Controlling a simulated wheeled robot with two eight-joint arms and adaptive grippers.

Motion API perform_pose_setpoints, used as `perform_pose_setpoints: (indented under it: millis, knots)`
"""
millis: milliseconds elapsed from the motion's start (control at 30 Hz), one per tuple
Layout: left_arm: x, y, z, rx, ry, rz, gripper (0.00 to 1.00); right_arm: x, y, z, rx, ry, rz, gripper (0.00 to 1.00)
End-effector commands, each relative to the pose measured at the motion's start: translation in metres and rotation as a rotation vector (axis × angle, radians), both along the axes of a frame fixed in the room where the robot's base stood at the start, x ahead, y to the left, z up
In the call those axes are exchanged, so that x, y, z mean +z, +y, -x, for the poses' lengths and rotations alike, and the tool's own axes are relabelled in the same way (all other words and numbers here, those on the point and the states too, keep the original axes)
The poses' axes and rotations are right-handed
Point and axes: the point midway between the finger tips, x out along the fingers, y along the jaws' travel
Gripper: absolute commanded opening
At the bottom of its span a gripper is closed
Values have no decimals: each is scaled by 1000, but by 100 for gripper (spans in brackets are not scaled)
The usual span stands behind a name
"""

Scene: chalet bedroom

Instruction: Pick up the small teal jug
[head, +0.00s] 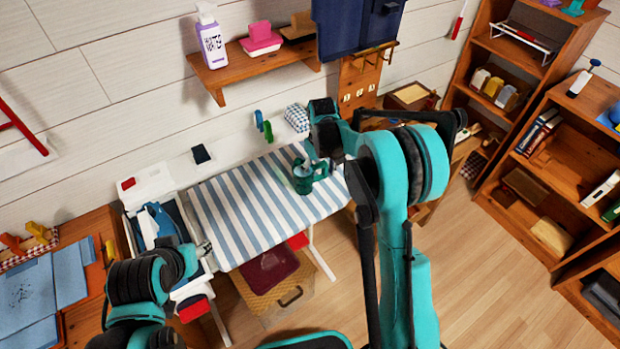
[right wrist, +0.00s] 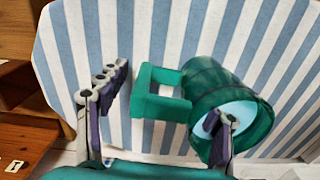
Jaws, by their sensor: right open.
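The small teal jug (head: 303,180) is on the blue-and-white striped ironing board (head: 240,205), near its right end. In the right wrist view the jug (right wrist: 205,75) shows its pale opening toward the camera and its square handle toward the left. My right gripper (right wrist: 170,98) is open. The handle lies between its fingers in that view; one finger is left of the handle and the other overlaps the jug's opening. I cannot tell whether that finger is inside or in front of it.
A blue-and-white checked item (head: 297,117) lies behind the board by the wall. A wall shelf (head: 255,66) holds a bottle (head: 210,42) and brushes. A basket (head: 283,300) is under the board. Bookshelves (head: 545,165) stand at right, with clear wooden floor before them.

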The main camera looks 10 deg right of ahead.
Motion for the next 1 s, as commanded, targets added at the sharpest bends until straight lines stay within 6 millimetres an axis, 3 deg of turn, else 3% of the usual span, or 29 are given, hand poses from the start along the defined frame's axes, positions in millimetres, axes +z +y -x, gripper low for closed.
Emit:
perform_pose_setpoints:
  millis: [100, 333, 667, 867, 967, 1000]
  knots:
    - [1, 0, 0, 0, 0, 0, 47, 1, 0, 0, 0, 0, 0, 64]
    - [1, 0, 0, 0, 0, 0, 47, 1, 0, 0, 0, 0, 0, 3]
    - [2, 0, 0, 0, 0, 0, 47, 5, -1, 0, -1, 0, 1, 1]
    - [11, 0, 0, 0, 0, 0, 47, 27, 0, 0, 0, 0, 0, 1]
    - [18, 0, 0, 0, 0, 0, 47, 47, 0, 0, 0, 0, 0, 1]
    - [20, 0, 0, 0, 0, 0, 47, 51, -6, 8, -3, 0, 0, 1]
